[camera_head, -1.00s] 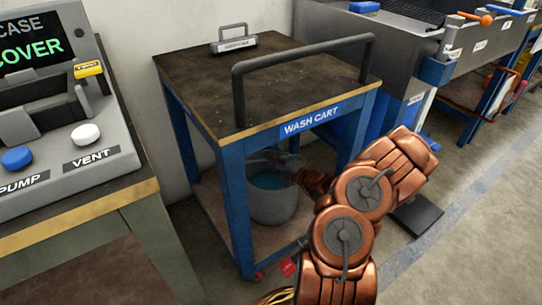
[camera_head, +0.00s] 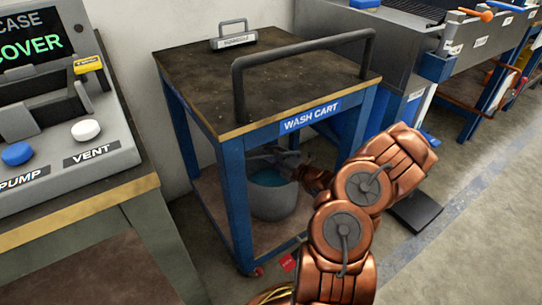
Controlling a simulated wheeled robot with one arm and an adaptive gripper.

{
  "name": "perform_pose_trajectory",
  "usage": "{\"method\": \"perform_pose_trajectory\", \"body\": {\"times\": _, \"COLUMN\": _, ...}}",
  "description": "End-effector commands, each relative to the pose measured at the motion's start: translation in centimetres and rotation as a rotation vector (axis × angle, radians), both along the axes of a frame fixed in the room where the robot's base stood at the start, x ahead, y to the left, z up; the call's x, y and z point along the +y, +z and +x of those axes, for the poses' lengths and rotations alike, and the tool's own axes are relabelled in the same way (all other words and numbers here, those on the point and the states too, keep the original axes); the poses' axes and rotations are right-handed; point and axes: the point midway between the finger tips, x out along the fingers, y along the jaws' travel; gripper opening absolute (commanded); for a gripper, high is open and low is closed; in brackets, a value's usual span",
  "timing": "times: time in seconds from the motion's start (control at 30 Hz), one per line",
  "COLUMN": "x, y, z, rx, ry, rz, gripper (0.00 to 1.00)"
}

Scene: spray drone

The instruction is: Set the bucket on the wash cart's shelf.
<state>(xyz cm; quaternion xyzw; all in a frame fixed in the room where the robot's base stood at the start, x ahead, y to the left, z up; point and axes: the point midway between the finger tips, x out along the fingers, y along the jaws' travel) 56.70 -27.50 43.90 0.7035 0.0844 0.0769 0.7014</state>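The wash cart (camera_head: 311,116) is a blue-framed cart with a worn dark top and a lower shelf (camera_head: 216,207). The grey bucket (camera_head: 273,203), with blue liquid inside, is upright within the cart's frame, over the lower shelf. I cannot tell whether its base touches the shelf. My copper-coloured arm reaches in from the right, through the cart's open side. My dark gripper (camera_head: 272,157) is at the top of the bucket, under the cart's top. Its fingers and the bucket's handle are too small and shaded to tell whether it is shut on the handle.
A cart leg (camera_head: 238,205) stands just left of the bucket, and another leg (camera_head: 357,125) is behind my arm. A black push handle (camera_head: 300,62) rises above the cart top. A control panel (camera_head: 75,145) is at left. The floor at right is open.

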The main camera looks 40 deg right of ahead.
Motion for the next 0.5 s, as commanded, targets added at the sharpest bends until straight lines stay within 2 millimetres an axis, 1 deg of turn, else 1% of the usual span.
{"method": "perform_pose_trajectory", "body": {"times": 0.07, "x": 0.0, "y": 0.1, "z": 0.0, "rx": 0.000, "ry": 0.000, "rz": 0.000, "gripper": 0.36}}
{"method": "perform_pose_trajectory", "body": {"times": 0.17, "x": -0.2, "y": 0.3, "z": -0.8, "rx": 0.001, "ry": -0.001, "rz": 0.002, "gripper": 0.36}}
{"method": "perform_pose_trajectory", "body": {"times": 0.5, "x": -1.4, "y": 0.5, "z": -5.5, "rx": 0.001, "ry": -0.004, "rz": 0.001, "gripper": 0.36}}
